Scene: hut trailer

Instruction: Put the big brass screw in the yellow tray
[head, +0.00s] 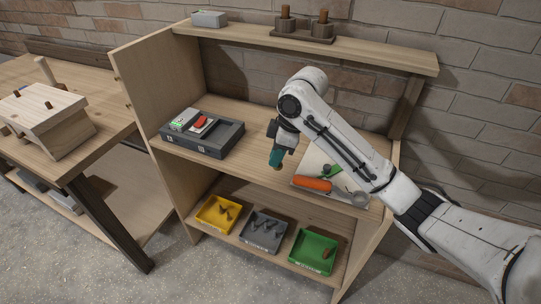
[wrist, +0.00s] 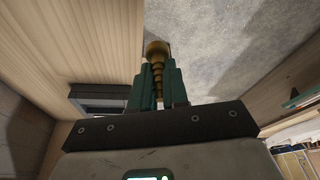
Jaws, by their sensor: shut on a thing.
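The big brass screw (wrist: 157,62) is held between my gripper's teal fingers in the wrist view, its round head beyond the fingertips. My gripper (head: 276,160) is shut on it and hangs near the front edge of the middle shelf in the head view; little of the screw shows there. The yellow tray (head: 206,215) is on the lower shelf, below and to the left of my gripper. Some brass-coloured pieces lie in it.
Beside the yellow tray stand a grey tray (head: 249,233) with grey pieces and a green tray (head: 302,258) with a brown piece. The middle shelf holds a dark device (head: 222,140) and a white board with an orange item (head: 313,184). A wooden side panel (head: 150,110) rises at left.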

